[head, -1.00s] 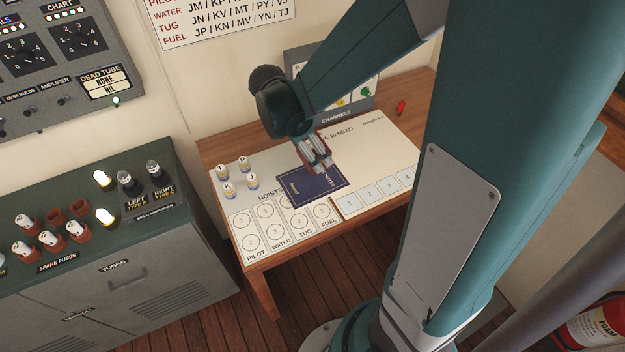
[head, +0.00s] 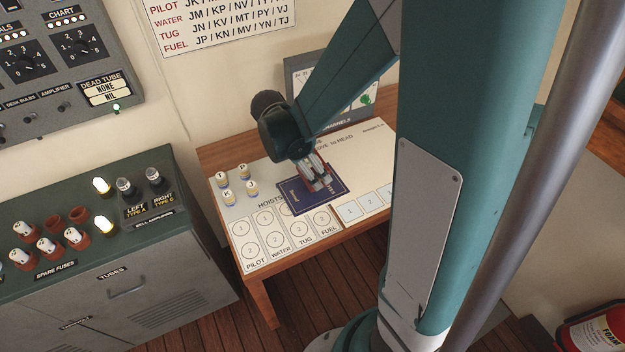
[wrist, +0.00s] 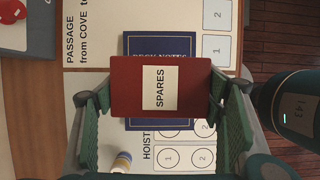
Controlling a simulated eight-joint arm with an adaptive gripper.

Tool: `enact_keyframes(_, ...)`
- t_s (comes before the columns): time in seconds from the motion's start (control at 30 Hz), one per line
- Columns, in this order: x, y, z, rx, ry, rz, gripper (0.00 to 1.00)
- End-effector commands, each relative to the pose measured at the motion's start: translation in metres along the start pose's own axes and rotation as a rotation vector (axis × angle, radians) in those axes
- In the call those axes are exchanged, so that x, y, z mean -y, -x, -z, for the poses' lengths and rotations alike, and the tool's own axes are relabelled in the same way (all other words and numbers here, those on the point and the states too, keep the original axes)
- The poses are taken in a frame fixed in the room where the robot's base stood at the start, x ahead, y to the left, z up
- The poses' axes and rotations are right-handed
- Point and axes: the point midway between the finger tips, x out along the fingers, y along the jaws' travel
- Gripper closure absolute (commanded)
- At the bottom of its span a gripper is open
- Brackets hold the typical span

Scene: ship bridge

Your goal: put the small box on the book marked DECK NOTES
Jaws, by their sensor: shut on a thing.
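The small box is red with a white SPARES label, and it fills the middle of the wrist view (wrist: 128,90). My gripper (wrist: 160,98) has its green fingers on both sides of the box and is shut on it. The dark blue book marked DECK NOTES (wrist: 160,43) lies flat behind the box in the wrist view, its middle hidden by it. In the head view the book (head: 299,201) lies on the desk, and my gripper (head: 318,180) is over its upper right part. I cannot tell whether the box touches the book.
Several small labelled cylinders (head: 228,196) stand on the desk left of the book. A printed sheet with HOISTS circles (head: 252,247) lies in front of them. A grey CHANNELS panel (head: 297,75) stands at the desk's back. A green cabinet with fuses (head: 120,250) is to the left.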

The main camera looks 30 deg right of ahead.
Motion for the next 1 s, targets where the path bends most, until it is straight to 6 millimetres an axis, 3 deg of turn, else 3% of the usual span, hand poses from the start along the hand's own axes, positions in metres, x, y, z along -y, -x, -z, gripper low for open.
enact_keyframes(0.2, 0.000, -0.012, 0.005, 0.000, 0.000, 0.000, 0.50)
enact_keyframes(0.67, 0.000, -0.015, 0.006, 0.000, 0.000, 0.000, 0.50)
enact_keyframes(1.0, -0.001, -0.042, 0.017, 0.000, 0.000, 0.000, 0.50)
